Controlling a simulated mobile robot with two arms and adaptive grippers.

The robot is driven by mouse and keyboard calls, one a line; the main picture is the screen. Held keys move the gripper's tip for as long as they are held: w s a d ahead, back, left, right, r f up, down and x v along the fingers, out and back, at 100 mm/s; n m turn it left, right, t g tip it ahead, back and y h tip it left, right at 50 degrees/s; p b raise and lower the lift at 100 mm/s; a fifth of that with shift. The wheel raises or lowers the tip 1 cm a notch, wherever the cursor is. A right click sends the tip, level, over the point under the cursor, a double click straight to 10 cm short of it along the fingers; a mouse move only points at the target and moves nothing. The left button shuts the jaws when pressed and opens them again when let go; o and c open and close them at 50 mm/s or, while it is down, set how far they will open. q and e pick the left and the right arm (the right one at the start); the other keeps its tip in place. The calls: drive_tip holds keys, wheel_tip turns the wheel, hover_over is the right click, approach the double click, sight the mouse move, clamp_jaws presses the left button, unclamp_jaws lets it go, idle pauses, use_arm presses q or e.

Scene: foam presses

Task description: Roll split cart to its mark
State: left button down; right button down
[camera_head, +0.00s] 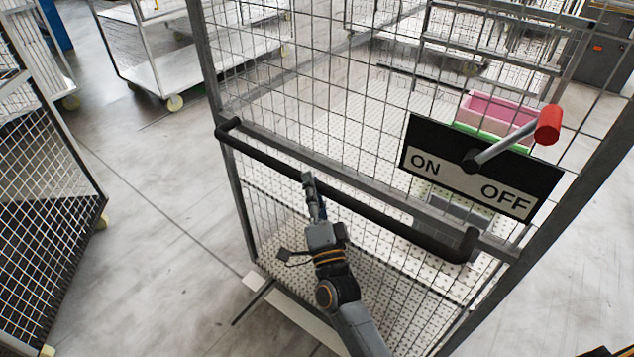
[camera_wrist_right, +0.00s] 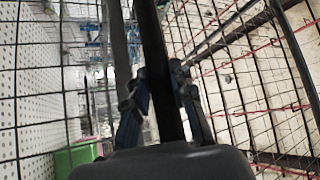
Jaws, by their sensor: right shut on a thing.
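The cart in front of me is a tall grey wire-mesh cage (camera_head: 205,60) with white perforated shelves. A black push bar (camera_head: 400,228) crosses its near side. A black and white ON/OFF plate with a red-knobbed lever (camera_head: 548,124) is on the cart's right part. My right gripper (camera_head: 309,183) is shut on the push bar, left of its middle. In the right wrist view the dark bar (camera_wrist_right: 157,70) runs between the two fingers. My left gripper is not in view.
Pink (camera_head: 497,110) and green bins sit inside the cart. A dark mesh cage (camera_head: 45,215) stands close on the left. A white shelf trolley (camera_head: 175,75) stands at the back left. Grey floor (camera_head: 150,200) lies open between the left cage and the cart.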

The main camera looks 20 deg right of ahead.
drive_tip(key=shift+r, duration=0.65)
drive_tip(key=c, duration=1.3)
unclamp_jaws()
drive_tip(key=shift+w+a, duration=0.1)
drive_tip(key=shift+o, duration=0.9)
drive_tip(key=shift+a+f, duration=0.1)
drive_tip(key=shift+f, duration=0.15)
drive_tip(key=shift+s+f, duration=0.2)
drive_tip(key=shift+s, duration=0.05)
drive_tip(key=v, duration=1.1)
drive_tip(key=shift+s, duration=0.2)
